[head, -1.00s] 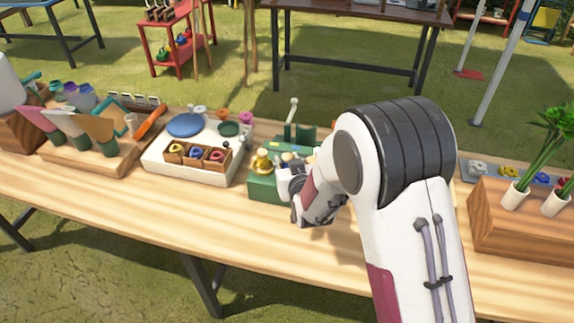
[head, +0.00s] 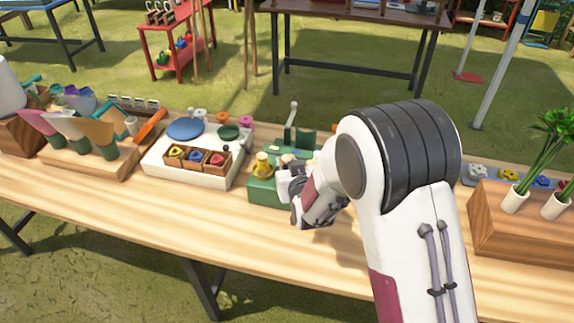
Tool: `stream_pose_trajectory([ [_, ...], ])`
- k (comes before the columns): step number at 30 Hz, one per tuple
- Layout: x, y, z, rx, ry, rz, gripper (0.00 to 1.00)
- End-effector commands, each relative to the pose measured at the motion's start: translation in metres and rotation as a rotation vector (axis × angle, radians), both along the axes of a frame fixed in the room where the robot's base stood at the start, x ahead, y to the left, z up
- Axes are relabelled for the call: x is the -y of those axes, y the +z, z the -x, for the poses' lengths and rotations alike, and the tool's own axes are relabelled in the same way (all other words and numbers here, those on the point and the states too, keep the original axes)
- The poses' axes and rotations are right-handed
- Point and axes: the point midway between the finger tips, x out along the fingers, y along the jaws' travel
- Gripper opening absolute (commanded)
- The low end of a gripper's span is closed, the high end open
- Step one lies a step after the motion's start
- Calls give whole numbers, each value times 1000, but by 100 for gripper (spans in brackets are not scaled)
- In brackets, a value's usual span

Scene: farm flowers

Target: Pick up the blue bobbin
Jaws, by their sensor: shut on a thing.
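My gripper (head: 290,182) is at the front right of the green stand (head: 262,192) on the wooden table. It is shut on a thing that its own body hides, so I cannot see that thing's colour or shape. A gold bobbin-like piece (head: 263,166) stands upright on the stand, just left of my gripper. Pale round tops (head: 288,158) show behind the gripper. I cannot make out a blue bobbin on the stand; my gripper and arm cover its right part.
Left of the stand, a white base (head: 196,181) holds a small wooden box (head: 183,162) with yellow, blue and red pieces. A wooden box (head: 500,235) with white-potted plants is at right. The front table strip is clear.

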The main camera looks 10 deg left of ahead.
Motion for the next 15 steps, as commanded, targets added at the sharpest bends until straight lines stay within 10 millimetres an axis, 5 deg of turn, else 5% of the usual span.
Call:
stream_pose_trajectory([
  [15, 0, 59, 0, 4, 0, -2, 1],
])
